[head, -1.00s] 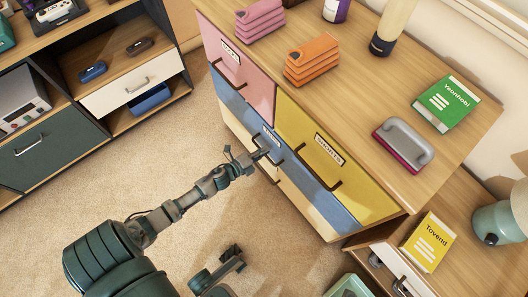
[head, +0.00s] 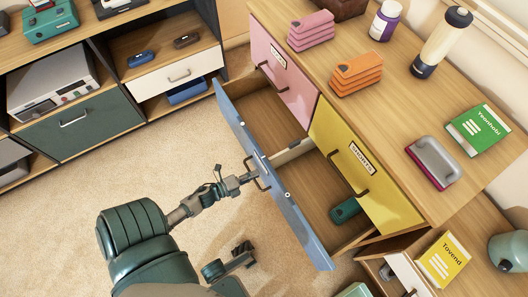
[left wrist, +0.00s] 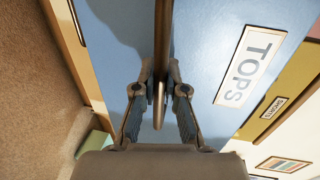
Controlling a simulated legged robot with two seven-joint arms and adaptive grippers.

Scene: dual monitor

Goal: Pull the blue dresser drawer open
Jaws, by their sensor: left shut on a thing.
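The blue drawer (head: 290,205) stands pulled well out of the wooden dresser (head: 430,205), with its inside showing in the head view. My left gripper (head: 252,179) is shut on the drawer's dark bar handle (head: 264,173), near the middle of the blue front. In the left wrist view, the fingers (left wrist: 160,92) close around the handle bar (left wrist: 162,40), in front of the blue front (left wrist: 205,30) with its TOPS label (left wrist: 243,65). A dark green item (head: 345,209) lies inside the drawer.
Above the open drawer, the pink drawer (head: 283,88) and yellow drawer (head: 375,185) are shut. Folded items, bottles and a green box (head: 477,129) sit on the dresser top. Carpet (head: 60,230) is clear at left, before a low cabinet (head: 85,120).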

